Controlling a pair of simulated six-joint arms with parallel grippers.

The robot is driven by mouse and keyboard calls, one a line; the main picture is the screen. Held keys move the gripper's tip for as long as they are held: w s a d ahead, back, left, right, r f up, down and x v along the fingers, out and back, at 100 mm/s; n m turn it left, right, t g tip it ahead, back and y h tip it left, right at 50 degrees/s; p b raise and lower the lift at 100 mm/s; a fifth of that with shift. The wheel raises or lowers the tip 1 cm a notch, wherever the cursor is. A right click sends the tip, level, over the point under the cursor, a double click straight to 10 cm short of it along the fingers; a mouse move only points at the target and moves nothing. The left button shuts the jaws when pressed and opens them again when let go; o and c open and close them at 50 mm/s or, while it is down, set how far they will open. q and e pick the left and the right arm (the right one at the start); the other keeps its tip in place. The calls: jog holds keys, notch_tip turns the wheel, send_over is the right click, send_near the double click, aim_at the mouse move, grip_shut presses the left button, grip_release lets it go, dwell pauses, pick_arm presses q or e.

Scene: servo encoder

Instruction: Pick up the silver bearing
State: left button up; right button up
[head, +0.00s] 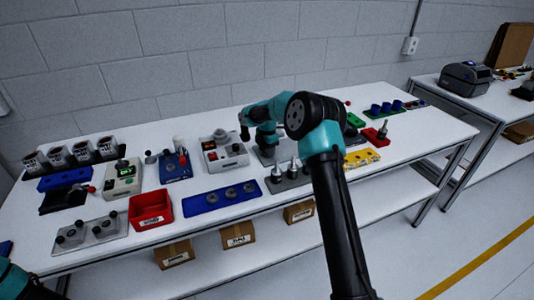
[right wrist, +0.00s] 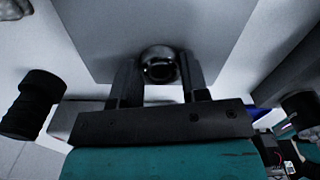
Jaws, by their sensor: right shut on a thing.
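The silver bearing (right wrist: 159,64) is a small shiny ring in the right wrist view. It sits between the two dark fingers of my right gripper (right wrist: 158,82), which is shut on it. In the head view my right gripper (head: 246,132) is small and partly hidden by its own arm, over the back middle of the table. I cannot make out the bearing there. A flat grey surface (right wrist: 110,30) lies behind the bearing in the wrist view; I cannot tell whether they touch. Part of my left arm shows at the lower left, but its gripper is out of view.
The white table (head: 190,243) holds a red bin (head: 150,222), a blue tray (head: 200,207) with several round parts, a grey holder with pegs (head: 290,184) and a yellow block (head: 362,158). Control boxes and cups line the back left.

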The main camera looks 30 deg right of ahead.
jog(key=shift+r, duration=0.1)
notch_tip(320, 180, up, 10)
dwell(0.5)
dwell(0.4)
